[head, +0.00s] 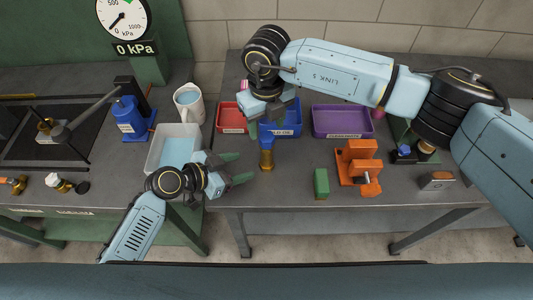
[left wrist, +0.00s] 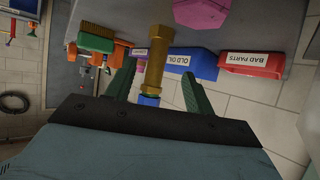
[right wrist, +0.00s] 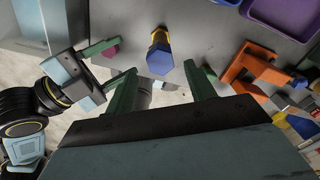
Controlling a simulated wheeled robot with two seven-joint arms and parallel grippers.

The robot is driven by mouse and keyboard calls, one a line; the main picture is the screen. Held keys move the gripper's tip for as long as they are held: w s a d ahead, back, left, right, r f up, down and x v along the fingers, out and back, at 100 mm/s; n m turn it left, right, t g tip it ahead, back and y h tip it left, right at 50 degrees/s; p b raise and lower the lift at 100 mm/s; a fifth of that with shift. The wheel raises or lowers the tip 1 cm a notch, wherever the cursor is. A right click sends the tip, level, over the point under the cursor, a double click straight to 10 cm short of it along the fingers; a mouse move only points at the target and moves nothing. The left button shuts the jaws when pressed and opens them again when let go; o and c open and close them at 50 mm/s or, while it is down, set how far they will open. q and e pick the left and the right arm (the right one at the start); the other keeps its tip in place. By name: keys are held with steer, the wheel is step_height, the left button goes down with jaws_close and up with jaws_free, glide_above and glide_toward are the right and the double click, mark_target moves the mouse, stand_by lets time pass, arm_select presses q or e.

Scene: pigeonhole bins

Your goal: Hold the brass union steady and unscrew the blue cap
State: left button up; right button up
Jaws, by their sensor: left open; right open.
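The brass union (head: 266,160) stands upright near the front edge of the grey bench, with the blue cap (head: 265,136) on its top end. In the left wrist view the brass union (left wrist: 157,52) lies between the finger lines, with the blue cap (left wrist: 149,99) nearer the palm. My left gripper (head: 241,168) is open, just left of the union in the head view, its fingertips apart from it. My right gripper (head: 272,108) is open above and behind the union. In the right wrist view the blue cap (right wrist: 160,58) shows beyond and between its open fingertips (right wrist: 160,69).
Red (head: 230,118), blue (head: 290,118) and purple (head: 342,121) bins stand behind the union. A clear tub (head: 160,158) and a white mug (head: 190,108) are to the left.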

mark_target(262, 162)
arm_select(q)
steer(key=x, duration=0.9)
steer(key=shift+s, duration=0.1)
steer(key=c, duration=1.1)
steer(key=shift+f, duration=0.1)
steer(key=shift+c, duration=0.2)
